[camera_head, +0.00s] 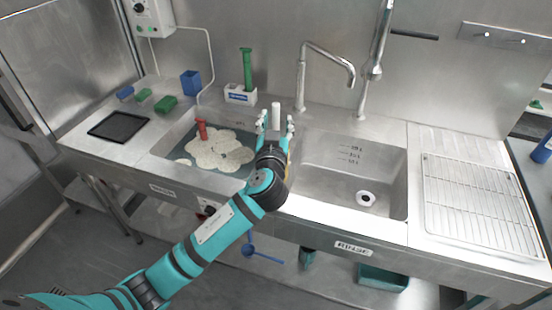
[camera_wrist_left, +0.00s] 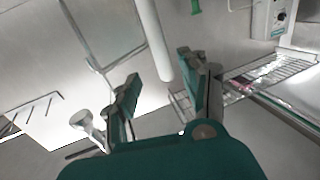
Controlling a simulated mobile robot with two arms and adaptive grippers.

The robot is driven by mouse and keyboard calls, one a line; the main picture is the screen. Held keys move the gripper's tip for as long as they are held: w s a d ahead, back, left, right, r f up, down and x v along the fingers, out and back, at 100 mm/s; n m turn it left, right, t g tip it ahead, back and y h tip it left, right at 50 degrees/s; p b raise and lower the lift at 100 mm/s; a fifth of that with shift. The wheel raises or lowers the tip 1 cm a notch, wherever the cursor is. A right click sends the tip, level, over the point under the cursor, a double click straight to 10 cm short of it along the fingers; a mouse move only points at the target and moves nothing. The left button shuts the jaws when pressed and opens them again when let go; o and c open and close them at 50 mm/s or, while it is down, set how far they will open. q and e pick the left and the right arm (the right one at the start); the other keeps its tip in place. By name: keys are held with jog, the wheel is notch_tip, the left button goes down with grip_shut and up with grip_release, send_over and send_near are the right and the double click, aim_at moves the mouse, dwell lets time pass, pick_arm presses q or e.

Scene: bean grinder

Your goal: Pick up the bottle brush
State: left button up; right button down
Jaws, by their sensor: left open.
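My left gripper (camera_head: 275,124) is open over the divider between the two sinks, at the back; it also shows in the left wrist view (camera_wrist_left: 161,84). A white upright rod (camera_head: 276,113) shows between its fingers in the head view. In the wrist view the long white rod (camera_wrist_left: 152,40) ends between the open fingers, with gaps on both sides. It may be the bottle brush's handle; its lower end is hidden. A green-handled tool (camera_head: 247,68) stands in a white and blue holder (camera_head: 240,95) behind the left sink. I cannot tell which is the bottle brush. My right gripper is not in view.
The left sink (camera_head: 170,147) holds foamy water and a red-handled item (camera_head: 201,130). The right sink (camera_head: 330,178) is empty. A tall faucet (camera_head: 325,53) and a sprayer (camera_head: 376,62) rise behind. A wire rack (camera_head: 480,200) lies at the right, a black tray (camera_head: 117,127) at the left.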

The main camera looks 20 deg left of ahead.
aim_at(276, 116)
pick_arm(q)
jog(key=x, duration=0.1)
jog(key=p+x, duration=0.1)
jog(key=x, duration=0.1)
jog(key=p+x, duration=0.1)
jog(key=shift+w+a+f, duration=0.35)
jog(key=shift+a, duration=0.05)
jog(key=shift+w+f, duration=0.1)
jog(key=shift+w, duration=0.15)
jog(key=shift+c, duration=0.4)
grip_shut()
